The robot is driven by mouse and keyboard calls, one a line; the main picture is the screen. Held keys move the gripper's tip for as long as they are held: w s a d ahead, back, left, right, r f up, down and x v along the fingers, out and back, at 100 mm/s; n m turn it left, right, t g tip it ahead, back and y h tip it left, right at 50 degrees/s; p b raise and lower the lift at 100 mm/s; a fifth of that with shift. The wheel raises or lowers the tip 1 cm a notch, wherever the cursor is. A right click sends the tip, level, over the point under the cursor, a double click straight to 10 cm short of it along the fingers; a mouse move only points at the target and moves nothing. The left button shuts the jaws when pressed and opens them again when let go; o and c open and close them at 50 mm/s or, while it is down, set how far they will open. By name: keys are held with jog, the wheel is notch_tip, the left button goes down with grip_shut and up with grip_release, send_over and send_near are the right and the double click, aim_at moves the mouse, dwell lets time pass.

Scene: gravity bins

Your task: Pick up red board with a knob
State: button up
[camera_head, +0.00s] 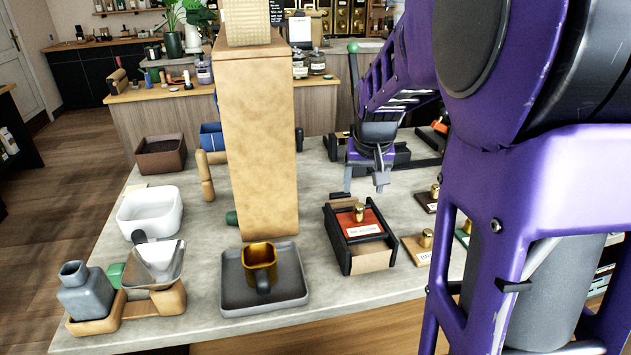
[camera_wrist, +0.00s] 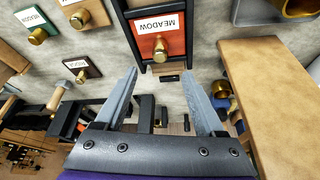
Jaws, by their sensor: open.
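The red board (camera_head: 373,219) lies in a black open-ended holder (camera_head: 343,250) on the counter. It has a brass knob (camera_head: 359,211) and a white label. In the wrist view the red board (camera_wrist: 174,26) is at the top centre, its label reads MEADOW upside down, and its knob (camera_wrist: 160,52) points toward my gripper. My gripper (camera_head: 365,186) is open and empty, above the counter behind the holder in the head view. In the wrist view its two grey fingers (camera_wrist: 161,73) are spread wide, apart from the knob.
A tall tan block (camera_head: 258,140) stands left of the holder. A grey tray (camera_head: 235,297) with a gold cup (camera_head: 260,257) sits in front of it. Other knobbed boards, one green (camera_wrist: 38,17) in the wrist view, lie beside the holder.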

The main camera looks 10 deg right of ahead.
aim_at(359, 205)
jog(key=b+x, duration=0.1)
jog(key=x, duration=0.8)
jog(key=shift+w+d+f, duration=0.1)
jog(key=shift+w+f, duration=0.1)
grip_shut()
dwell(1.2)
